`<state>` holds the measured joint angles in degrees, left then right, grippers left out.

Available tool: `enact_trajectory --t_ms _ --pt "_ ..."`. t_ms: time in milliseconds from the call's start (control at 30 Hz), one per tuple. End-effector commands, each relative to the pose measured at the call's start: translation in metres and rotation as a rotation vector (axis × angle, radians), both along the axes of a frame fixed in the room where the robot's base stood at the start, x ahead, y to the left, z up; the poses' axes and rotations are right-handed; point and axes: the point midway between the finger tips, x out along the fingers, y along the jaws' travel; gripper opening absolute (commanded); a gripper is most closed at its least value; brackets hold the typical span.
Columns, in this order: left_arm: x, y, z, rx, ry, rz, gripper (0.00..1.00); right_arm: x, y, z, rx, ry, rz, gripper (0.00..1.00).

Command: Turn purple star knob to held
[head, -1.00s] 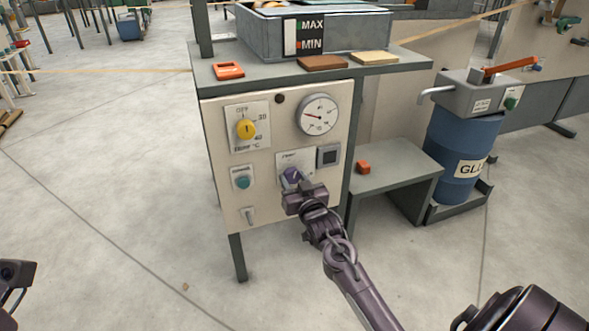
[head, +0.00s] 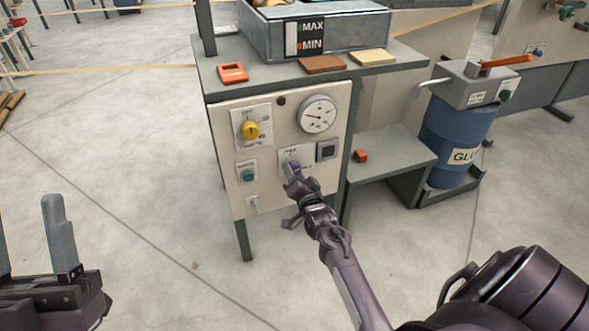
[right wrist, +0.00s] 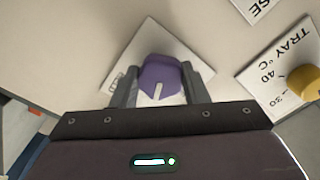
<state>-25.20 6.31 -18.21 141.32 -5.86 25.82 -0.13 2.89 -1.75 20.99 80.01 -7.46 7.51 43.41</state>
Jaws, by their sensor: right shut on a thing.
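The purple star knob (head: 292,169) sits on a white label plate (right wrist: 194,66) on the front of the cream control panel (head: 282,226). In the right wrist view the purple knob (right wrist: 160,76) has a pale pointer line and lies between the two fingers. My right gripper (head: 293,178) is shut on the knob, one finger on each side, and partly hides it in the head view.
A yellow knob (head: 250,130), a round gauge (head: 317,114), a teal button (head: 247,174) and a dark square switch (head: 327,150) share the panel. A grey shelf (head: 397,152) with an orange block and a blue glue drum (head: 455,140) stand to the right.

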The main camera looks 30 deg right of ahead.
Motion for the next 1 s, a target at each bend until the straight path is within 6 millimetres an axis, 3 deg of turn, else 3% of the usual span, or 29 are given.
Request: enact_trajectory --t_ms 200,333,467,667,800,1000 --pt "0.043 -0.021 -0.079 0.171 0.424 -0.006 0.52 0.001 0.000 0.004 0.141 -0.034 -0.002 0.18" --pt "0.051 -0.029 -0.134 0.271 0.667 -0.014 0.52 0.000 0.000 0.004 0.227 -0.054 -0.001 0.18" --pt "0.046 -0.032 -0.190 0.369 0.904 -0.025 0.52 0.001 0.000 0.005 0.317 -0.077 -0.001 0.18" --pt "0.015 -0.028 -0.271 0.519 1.257 -0.048 0.52 0.001 0.000 0.005 0.461 -0.111 -0.002 0.18" --pt "-0.020 -0.020 -0.318 0.623 1.493 -0.067 0.52 0.001 0.000 0.005 0.564 -0.137 -0.002 0.18" --pt "-0.072 -0.005 -0.362 0.748 1.769 -0.093 0.52 0.001 0.000 0.005 0.704 -0.171 -0.002 0.18"
